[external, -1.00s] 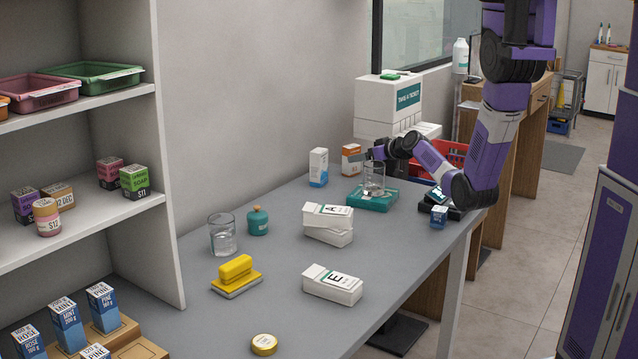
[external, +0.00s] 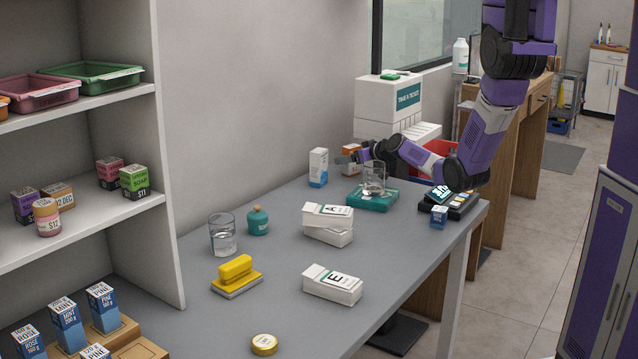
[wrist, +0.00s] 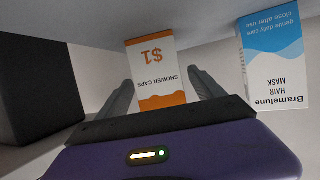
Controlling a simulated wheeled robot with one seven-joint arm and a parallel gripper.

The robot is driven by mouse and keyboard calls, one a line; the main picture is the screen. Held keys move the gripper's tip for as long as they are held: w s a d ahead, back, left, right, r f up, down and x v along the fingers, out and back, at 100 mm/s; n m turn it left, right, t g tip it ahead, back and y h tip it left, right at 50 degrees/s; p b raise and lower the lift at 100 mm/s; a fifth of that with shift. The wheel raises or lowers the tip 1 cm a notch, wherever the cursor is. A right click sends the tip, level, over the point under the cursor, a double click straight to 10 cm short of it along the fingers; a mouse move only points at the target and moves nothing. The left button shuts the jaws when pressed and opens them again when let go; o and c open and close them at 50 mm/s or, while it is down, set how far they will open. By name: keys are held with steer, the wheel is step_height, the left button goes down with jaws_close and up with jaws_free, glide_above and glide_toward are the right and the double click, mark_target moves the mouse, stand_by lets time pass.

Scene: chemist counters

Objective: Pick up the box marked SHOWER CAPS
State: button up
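The SHOWER CAPS box (wrist: 160,75) is white and orange with a "$1" mark and appears upside down in the wrist view. It stands at the back of the grey counter in the external view (external: 350,151), partly hidden by my gripper. My gripper (external: 360,158) is open, level with the box. In the wrist view, one finger of my gripper (wrist: 161,80) is on each side of the box, with a small gap at the right finger. Whether the left finger touches the box is unclear.
A blue and white HAIR MASK box (wrist: 274,65) stands close beside the SHOWER CAPS box. A glass beaker (external: 373,177) on a teal scale (external: 372,201) stands just in front of my gripper. A dark block (wrist: 38,88) shows at left in the wrist view.

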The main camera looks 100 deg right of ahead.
steer(key=c, duration=1.4)
